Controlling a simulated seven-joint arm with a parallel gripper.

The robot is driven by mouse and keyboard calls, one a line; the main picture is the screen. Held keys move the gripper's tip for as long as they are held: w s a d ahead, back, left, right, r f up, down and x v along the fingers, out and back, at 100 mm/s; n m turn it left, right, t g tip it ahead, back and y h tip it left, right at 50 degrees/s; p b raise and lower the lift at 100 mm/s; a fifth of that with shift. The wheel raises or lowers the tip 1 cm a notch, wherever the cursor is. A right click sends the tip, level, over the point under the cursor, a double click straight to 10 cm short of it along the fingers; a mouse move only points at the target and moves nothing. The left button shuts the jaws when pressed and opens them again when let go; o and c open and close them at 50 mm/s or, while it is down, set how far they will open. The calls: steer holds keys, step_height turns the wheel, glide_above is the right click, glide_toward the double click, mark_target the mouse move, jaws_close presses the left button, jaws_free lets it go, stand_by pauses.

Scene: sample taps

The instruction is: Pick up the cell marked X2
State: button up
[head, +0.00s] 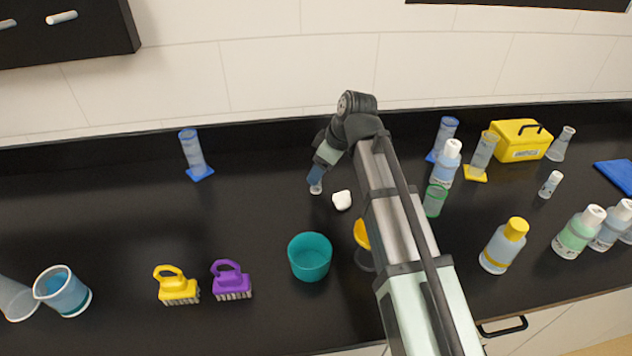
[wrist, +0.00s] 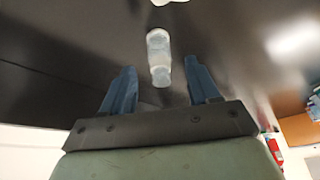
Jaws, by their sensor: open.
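A small clear, whitish vial-like cell (wrist: 158,50) lies between and just beyond the fingertips of my gripper (wrist: 160,68) in the wrist view. I cannot read any X2 mark on it. The two blue fingers are apart, one on each side, and the gripper is empty. In the head view my gripper (head: 315,178) points down at the black counter, and the pale end of the cell (head: 316,189) shows just below it. The rest of the cell is hidden by the fingers there. Another small clear vial (head: 550,184) stands far right, its mark too small to read.
A white lump (head: 341,200) lies just right of the gripper. A teal cup (head: 310,258), a purple brush (head: 231,281) and a yellow brush (head: 176,286) stand nearer. Bottles, cylinders and a yellow box (head: 521,140) crowd the right.

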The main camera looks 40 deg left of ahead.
steer(key=shift+x, duration=1.55)
steer(key=c, duration=1.1)
